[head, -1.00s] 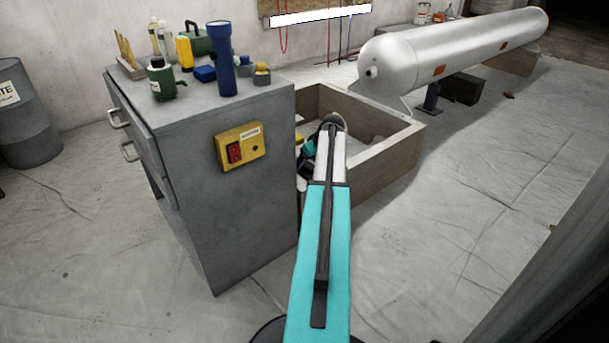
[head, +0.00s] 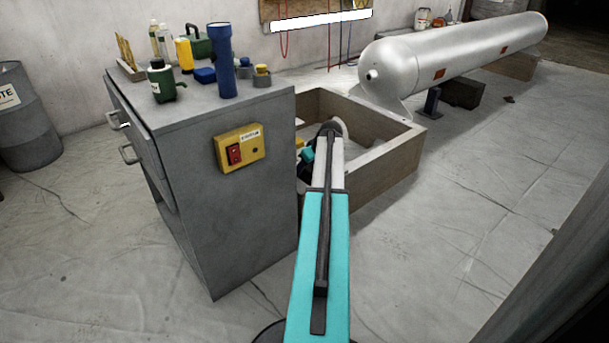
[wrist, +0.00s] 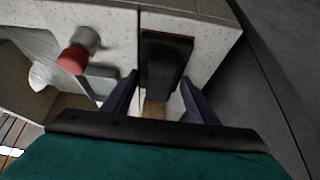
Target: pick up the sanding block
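In the wrist view a dark block (wrist: 163,67) with a wider black part behind it lies on a pale speckled surface. It seems to be the sanding block, but I cannot be sure. My gripper (wrist: 160,77) is open, with its purple fingers apart on either side of the block's near end. I cannot tell whether they touch it. In the head view my arm reaches into a wooden-walled bin (head: 398,158) and hides most of my gripper and the block.
A red-ended grey cylinder (wrist: 82,52) and a flat grey piece (wrist: 101,82) lie to the left in the wrist view. A grey cabinet (head: 220,195) stands close left of my arm, with bottles and a blue torch (head: 222,60) on top. A silver tank (head: 450,45) lies behind.

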